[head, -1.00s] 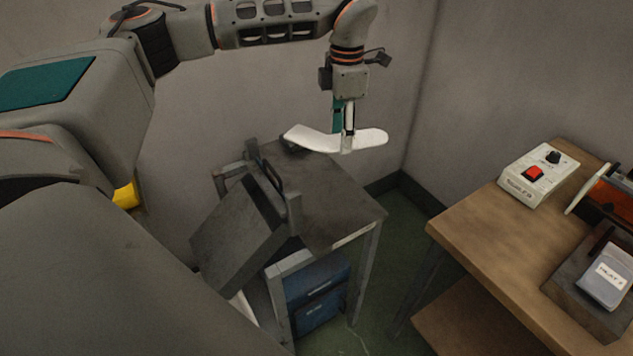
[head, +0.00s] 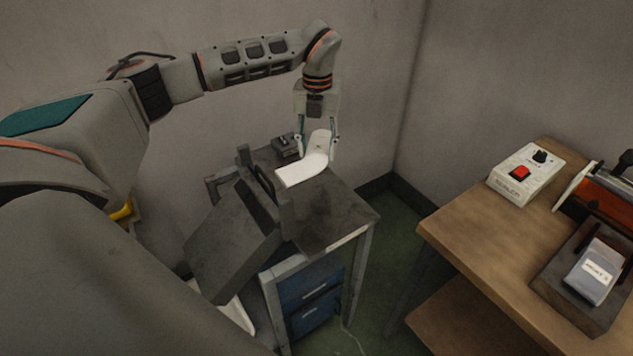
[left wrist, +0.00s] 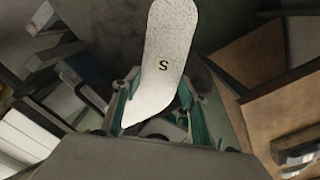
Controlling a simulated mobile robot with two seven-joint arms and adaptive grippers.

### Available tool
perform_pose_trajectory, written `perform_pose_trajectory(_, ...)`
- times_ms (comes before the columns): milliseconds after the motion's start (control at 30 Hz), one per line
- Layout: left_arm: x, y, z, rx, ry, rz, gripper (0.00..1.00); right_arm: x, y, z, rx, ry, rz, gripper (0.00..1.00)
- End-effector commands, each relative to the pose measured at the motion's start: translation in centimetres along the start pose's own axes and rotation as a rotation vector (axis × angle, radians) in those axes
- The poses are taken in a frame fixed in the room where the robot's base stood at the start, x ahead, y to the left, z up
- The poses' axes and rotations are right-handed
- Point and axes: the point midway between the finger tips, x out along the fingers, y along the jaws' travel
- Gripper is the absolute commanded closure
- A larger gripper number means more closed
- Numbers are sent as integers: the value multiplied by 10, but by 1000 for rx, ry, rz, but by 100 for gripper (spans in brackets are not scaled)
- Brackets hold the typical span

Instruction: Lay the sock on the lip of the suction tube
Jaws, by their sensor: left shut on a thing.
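A white, speckled, sock-shaped piece marked "S", which looks like the sock (head: 304,174), is in my left gripper (head: 316,148). Its bent end hangs out toward the front left above the dark metal table. In the left wrist view the sock (left wrist: 168,55) stretches up and away between the teal fingers of my left gripper (left wrist: 157,100). The gripper is shut on it. I cannot make out a suction tube for certain. My right gripper is not in view.
The dark metal table (head: 335,215) has a small dark block (head: 285,146) at its back and a tilted grey panel (head: 232,240) at its left. A wooden bench (head: 465,230) at right bears a control box with a red button (head: 526,172) and a labelled grey item (head: 594,270).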

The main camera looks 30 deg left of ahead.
Motion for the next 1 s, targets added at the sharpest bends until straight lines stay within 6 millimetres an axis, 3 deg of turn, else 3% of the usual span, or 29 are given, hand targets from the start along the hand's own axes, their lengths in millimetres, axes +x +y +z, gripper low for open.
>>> perform_pose_trajectory(100, 31, 0, -2, -1, 6, 1, 71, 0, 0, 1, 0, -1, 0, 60)
perform_pose_trajectory(300, 65, 0, 0, 0, 2, -1, 71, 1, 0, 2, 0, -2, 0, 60)
perform_pose_trajectory(567, 82, -1, -1, 1, 2, 0, 71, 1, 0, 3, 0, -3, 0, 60)
perform_pose_trajectory(800, 114, -1, 0, 1, 1, -1, 71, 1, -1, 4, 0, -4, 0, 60)
perform_pose_trajectory(1000, 116, 0, 0, 1, -1, -1, 71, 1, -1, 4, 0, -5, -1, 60)
